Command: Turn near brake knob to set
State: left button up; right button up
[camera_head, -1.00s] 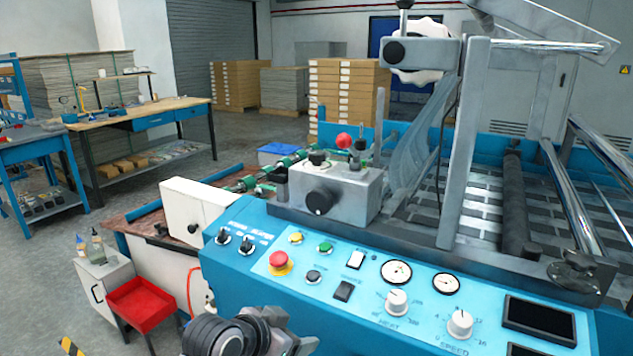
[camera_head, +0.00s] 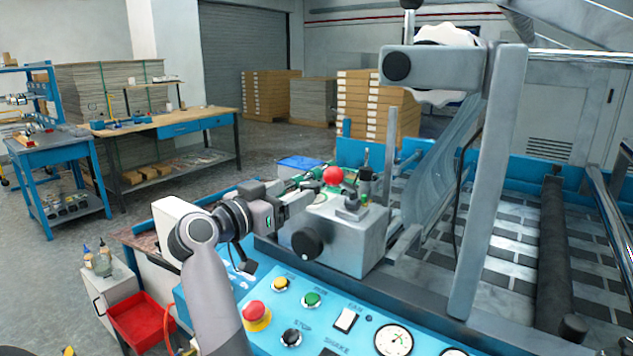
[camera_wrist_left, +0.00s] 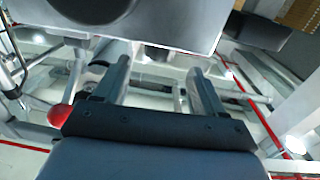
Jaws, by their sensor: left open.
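A grey box (camera_head: 345,235) stands on the blue machine, with a round black knob (camera_head: 307,243) on its front face. Another black knob (camera_head: 396,66) is on the grey upper housing. I cannot tell which is the near brake knob, or its setting. My left gripper (camera_head: 303,200) is open at the grey box's upper left, above the front knob and apart from it. In the left wrist view its two fingers (camera_wrist_left: 160,85) are spread, with no object clearly held between them. The gripper hides part of the box's top. My right gripper is not in view.
A red ball-topped lever (camera_head: 333,175) stands just beyond my left gripper. The blue control panel (camera_head: 325,325) carries a red button (camera_head: 255,312) and gauges. A tall grey post (camera_head: 485,185) rises to the right. A red tray (camera_head: 141,318) is at lower left.

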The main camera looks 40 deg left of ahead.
aim_at(303, 188)
pick_arm(q)
jog(key=shift+w+a+p, duration=0.15)
jog(key=shift+w+p, duration=0.5)
jog(key=shift+w, duration=2.5)
jog(key=c, duration=1)
